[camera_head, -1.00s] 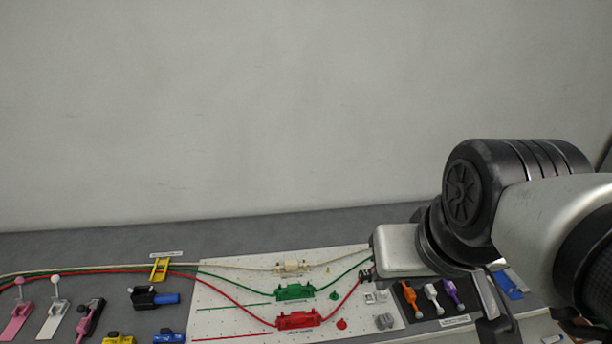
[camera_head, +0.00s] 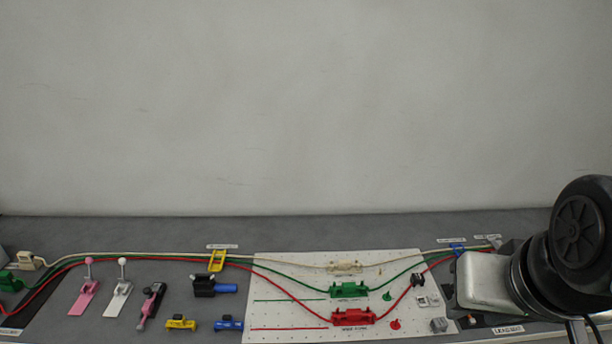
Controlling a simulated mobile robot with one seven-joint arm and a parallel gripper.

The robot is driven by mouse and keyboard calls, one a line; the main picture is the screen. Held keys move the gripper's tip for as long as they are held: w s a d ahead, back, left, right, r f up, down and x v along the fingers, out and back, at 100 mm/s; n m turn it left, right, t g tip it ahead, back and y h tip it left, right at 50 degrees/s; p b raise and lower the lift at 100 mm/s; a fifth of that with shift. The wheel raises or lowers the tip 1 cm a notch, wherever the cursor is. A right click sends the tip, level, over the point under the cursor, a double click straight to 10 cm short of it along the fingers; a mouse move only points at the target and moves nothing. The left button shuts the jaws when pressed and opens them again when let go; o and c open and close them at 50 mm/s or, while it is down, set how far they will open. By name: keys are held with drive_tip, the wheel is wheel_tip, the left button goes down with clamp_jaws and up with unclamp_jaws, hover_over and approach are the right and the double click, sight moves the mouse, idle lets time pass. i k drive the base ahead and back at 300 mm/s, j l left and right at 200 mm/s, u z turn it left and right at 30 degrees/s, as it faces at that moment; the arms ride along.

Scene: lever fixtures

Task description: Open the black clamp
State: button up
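A black toggle clamp (camera_head: 151,302) with a pinkish part near its lower end lies on the grey bench, left of centre in the head view. It stands at the right end of a row with a pink clamp (camera_head: 84,295) and a white clamp (camera_head: 118,294), each with an upright ball-topped lever. The black clamp shows no such upright ball lever; its exact lever position is too small to tell. My arm is at the far right, well away from it. My gripper's fingers do not show.
Right of the black clamp lies a black block with a blue handle (camera_head: 225,288). Yellow (camera_head: 181,324) and blue (camera_head: 229,325) fixtures sit nearer the front edge. A white pegboard (camera_head: 285,277) carries cables through cream, green and red holders. A yellow cable clip (camera_head: 217,261) stands behind.

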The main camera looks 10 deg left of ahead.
sight(147, 291)
drive_tip(key=l+u, duration=0.5)
drive_tip(key=l, duration=0.3)
drive_tip(key=u, duration=1.7)
drive_tip(key=i+j+z, duration=0.1)
drive_tip(key=j, duration=0.25)
drive_tip(key=i+j, duration=0.25)
drive_tip(key=j+z, duration=0.05)
drive_tip(key=j, duration=0.05)
